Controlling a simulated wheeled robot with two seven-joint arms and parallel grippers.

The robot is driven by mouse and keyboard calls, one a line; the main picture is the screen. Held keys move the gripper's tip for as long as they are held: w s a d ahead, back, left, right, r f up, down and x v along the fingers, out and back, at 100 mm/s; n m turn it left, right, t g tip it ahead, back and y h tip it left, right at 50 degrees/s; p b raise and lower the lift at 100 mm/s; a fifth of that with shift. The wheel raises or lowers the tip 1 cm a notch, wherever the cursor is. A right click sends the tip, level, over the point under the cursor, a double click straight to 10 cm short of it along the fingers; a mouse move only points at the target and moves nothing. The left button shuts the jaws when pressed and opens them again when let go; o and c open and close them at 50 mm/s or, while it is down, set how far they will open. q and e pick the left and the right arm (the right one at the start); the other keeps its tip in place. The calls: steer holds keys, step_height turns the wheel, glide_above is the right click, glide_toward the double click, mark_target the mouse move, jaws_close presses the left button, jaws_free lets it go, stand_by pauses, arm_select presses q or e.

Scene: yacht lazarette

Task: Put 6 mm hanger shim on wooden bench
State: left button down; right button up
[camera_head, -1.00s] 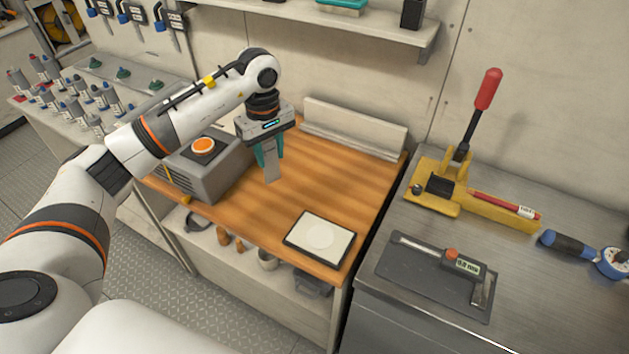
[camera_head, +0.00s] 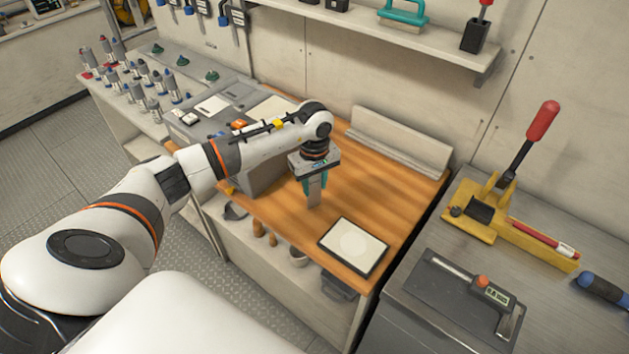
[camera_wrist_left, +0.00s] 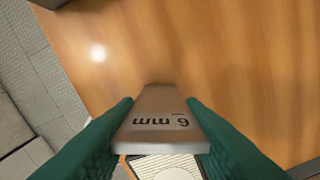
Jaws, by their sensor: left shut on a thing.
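The 6 mm hanger shim (camera_wrist_left: 162,115) is a grey metal plate marked "6 mm", held between the teal fingers in the left wrist view. In the head view the shim (camera_head: 314,193) hangs down from my left gripper (camera_head: 314,185), which is shut on it. The wooden bench (camera_head: 290,218) has an orange-brown top and lies beneath the gripper. I cannot tell whether the shim's lower end touches the bench top. My right gripper is not in view.
A white pad in a dark frame (camera_head: 353,246) lies at the bench's front right. A grey box (camera_head: 262,172) stands behind my left arm. A pale angled rail (camera_head: 398,142) runs along the back. The bench top around the shim is clear.

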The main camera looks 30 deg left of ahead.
arm_select(q)
steer(key=shift+f, duration=0.1)
steer(key=c, duration=1.3)
jaws_free()
steer(key=o, duration=0.4)
steer(key=shift+c, duration=0.2)
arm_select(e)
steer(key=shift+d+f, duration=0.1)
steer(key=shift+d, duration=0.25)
arm_select(q)
steer(key=shift+r, duration=0.3)
step_height(320, 180, up, 12)
steer(key=b, duration=0.2)
steer(key=shift+f+b, duration=0.15)
steer(key=shift+b, duration=0.15)
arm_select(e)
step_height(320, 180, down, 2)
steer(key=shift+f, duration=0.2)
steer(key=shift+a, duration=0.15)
